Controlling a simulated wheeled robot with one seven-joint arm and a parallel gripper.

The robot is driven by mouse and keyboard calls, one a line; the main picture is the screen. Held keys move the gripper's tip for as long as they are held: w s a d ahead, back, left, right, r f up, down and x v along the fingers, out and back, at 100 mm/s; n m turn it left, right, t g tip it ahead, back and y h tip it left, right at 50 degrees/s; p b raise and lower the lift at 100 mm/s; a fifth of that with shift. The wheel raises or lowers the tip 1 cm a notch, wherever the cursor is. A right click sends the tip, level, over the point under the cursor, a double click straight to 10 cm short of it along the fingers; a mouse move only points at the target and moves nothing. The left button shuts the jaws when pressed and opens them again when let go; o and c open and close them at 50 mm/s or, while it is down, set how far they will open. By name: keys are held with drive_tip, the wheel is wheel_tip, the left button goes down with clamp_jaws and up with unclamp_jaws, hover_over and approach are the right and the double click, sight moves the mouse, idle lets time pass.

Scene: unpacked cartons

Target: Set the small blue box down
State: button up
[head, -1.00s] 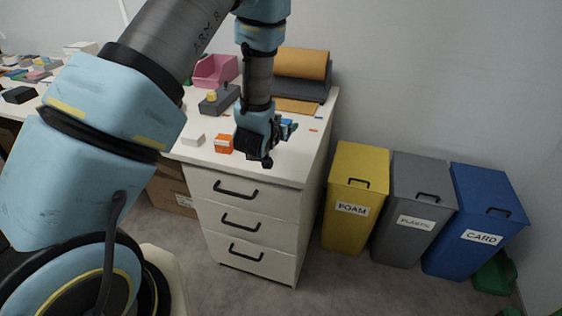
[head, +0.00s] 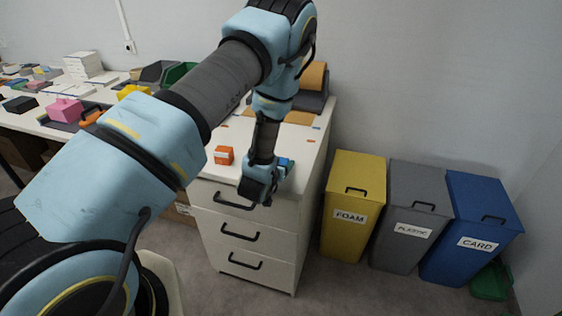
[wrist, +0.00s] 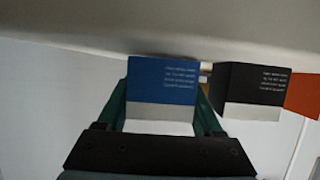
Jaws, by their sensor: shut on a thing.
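The small blue box (wrist: 162,80) is between the green fingers of my gripper (wrist: 162,105) in the wrist view, its printed blue face and pale lower band showing. In the head view my gripper (head: 280,172) is low over the front part of the white drawer unit's top (head: 308,150), with a bit of the blue box (head: 287,163) showing at its right. Whether the box touches the top cannot be told. A black box (wrist: 252,83) stands just right of the blue one in the wrist view.
An orange box (head: 224,155) is on the top left of my gripper; an orange face (wrist: 303,95) also shows in the wrist view. Yellow FOAM (head: 352,190), grey PLASTIC (head: 412,205) and blue CARD (head: 475,215) bins stand on the floor at right.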

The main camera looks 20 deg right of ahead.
drive_tip(key=shift+f+b, duration=0.25)
drive_tip(key=shift+b, duration=0.1)
drive_tip(key=o, duration=1.3)
drive_tip(key=shift+r+p, duration=0.2)
drive_tip(key=shift+p, duration=0.4)
